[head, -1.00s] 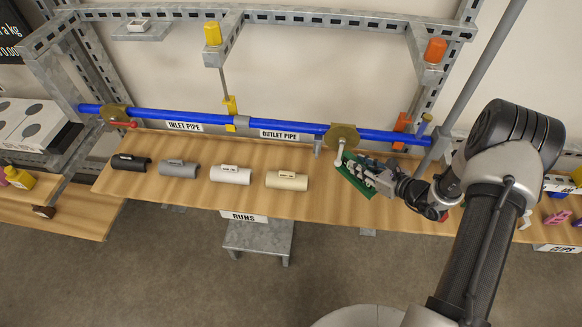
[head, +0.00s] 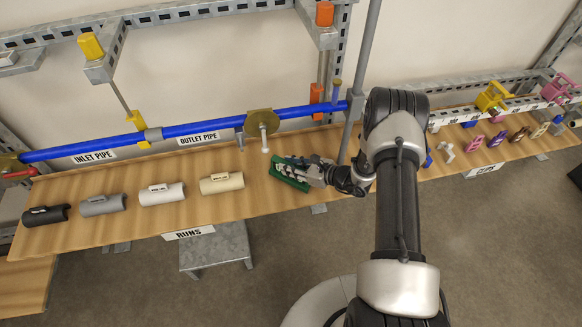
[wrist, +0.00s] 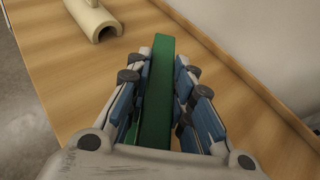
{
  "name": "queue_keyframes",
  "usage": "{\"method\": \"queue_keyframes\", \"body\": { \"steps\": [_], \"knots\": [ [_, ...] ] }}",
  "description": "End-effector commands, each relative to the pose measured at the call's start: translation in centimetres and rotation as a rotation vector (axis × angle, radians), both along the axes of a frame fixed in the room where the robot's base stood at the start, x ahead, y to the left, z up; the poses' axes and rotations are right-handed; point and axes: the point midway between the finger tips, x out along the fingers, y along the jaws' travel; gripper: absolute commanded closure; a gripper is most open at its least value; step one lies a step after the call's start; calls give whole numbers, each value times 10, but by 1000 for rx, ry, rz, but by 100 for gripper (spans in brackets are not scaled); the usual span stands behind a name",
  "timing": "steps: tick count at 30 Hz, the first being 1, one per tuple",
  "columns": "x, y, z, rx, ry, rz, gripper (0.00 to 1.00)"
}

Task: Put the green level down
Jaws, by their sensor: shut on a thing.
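The green level (head: 291,172) is a slim green bar, held at the wooden shelf (head: 255,205) to the right of the cream pipe piece. In the wrist view the green level (wrist: 155,85) runs lengthwise between the two fingers. My gripper (head: 312,172) is shut on it, and it also shows in the wrist view (wrist: 158,98) with a finger on each side of the level. The level is low over the shelf; I cannot tell whether it touches the wood.
Black, grey, white and cream pipe pieces (head: 222,183) lie along the shelf to the left. The blue pipe (head: 200,127) with a brass flange (head: 262,123) runs behind. A grey post (head: 362,80) stands right of the gripper. Bare wood lies around the level.

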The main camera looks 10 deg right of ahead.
Motion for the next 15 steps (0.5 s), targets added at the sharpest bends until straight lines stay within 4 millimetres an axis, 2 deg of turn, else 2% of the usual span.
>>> {"method": "queue_keyframes", "body": {
  "steps": [7,8,15],
  "knots": [
    [0,0,-3,1,-1,0,100],
    [0,0,-3,1,1,0,77],
    [0,0,-2,0,0,0,61]
  ]
}}
